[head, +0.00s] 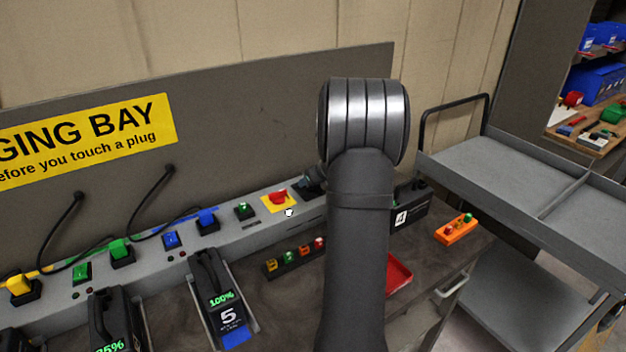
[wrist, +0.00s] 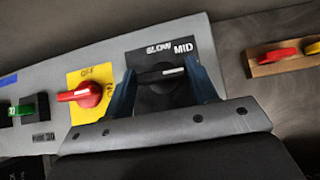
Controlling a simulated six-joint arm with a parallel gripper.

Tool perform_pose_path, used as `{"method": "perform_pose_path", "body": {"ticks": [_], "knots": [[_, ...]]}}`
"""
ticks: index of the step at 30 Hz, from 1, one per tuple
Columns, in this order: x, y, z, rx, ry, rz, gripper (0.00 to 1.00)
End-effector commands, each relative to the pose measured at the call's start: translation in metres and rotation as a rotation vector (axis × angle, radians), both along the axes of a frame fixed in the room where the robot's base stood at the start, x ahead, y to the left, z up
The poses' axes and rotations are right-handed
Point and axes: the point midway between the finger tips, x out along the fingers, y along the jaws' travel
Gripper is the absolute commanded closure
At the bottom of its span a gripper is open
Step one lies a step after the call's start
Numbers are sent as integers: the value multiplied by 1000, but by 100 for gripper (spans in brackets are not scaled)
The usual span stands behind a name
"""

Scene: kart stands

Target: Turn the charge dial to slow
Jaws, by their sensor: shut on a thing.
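The charge dial (wrist: 152,77) is a black knob on a dark plate, seen in the wrist view. The plate's upper part reads SLOW and MID, and its lower part is hidden behind my gripper. A white mark on the knob points right, toward the right finger and below the word MID. My gripper (wrist: 160,74) has its blue fingers on either side of the knob and is shut on it. In the head view my arm hides most of the dial and the gripper.
A red rotary switch on a yellow plate (head: 278,197) sits just left of the dial, close to my left finger. Colored plugs and cables line the grey rail further left. Battery 5 (head: 222,310) stands in front. An orange block (head: 456,229) and grey cart (head: 500,165) are at right.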

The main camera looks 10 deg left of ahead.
Motion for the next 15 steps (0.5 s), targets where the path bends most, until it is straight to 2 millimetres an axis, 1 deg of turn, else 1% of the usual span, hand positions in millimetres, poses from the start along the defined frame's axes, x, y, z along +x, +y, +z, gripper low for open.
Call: {"method": "perform_pose_path", "body": {"ticks": [8,15], "knots": [[1,-1,0,1,2,62,70],[3,-3,-1,0,2,225,70]]}}
